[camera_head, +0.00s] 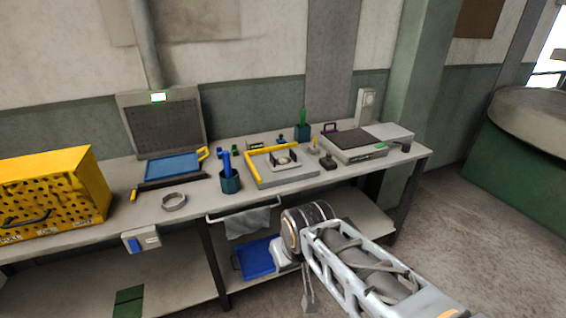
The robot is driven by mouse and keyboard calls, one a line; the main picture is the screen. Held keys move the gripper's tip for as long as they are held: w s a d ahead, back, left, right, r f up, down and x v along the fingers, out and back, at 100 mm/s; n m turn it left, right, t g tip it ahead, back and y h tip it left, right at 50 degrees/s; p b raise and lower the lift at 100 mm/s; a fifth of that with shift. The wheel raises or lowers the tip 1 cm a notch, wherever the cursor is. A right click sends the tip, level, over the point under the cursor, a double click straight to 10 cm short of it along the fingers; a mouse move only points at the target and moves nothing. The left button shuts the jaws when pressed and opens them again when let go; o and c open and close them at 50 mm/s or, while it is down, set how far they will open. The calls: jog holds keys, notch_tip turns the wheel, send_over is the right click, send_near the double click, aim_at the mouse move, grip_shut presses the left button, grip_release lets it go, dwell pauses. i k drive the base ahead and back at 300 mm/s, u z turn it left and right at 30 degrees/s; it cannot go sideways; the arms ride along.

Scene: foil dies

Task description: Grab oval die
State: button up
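A low grey metal ring, oval as seen here and probably the oval die (175,207), lies on the workbench (110,236) left of centre. It lies in front of the blue tray and left of the dark blue cup. Nothing touches it from above. My arm comes in from the lower right, and its end with my gripper (309,298) hangs low in front of the bench, well right of the ring and below the bench top. The fingers are small and partly hidden by the arm, so I cannot tell their opening.
A yellow perforated box (75,190) stands at the left. A blue tray (172,165), a dark blue cup (230,184), a plate with a yellow frame (290,176) and a grey flat device (355,152) stand along the bench. A blue bin (255,259) sits on the lower shelf.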

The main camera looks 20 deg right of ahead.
aim_at(285, 162)
jog(key=u, duration=0.35)
jog(key=k, duration=0.4)
jog(key=u, duration=1.05)
jog(key=i, duration=0.45)
jog(key=z, duration=0.6)
jog(key=i, duration=1.1)
jog(key=z, duration=1.3)
jog(key=i, duration=0.4)
jog(key=z, duration=0.3)
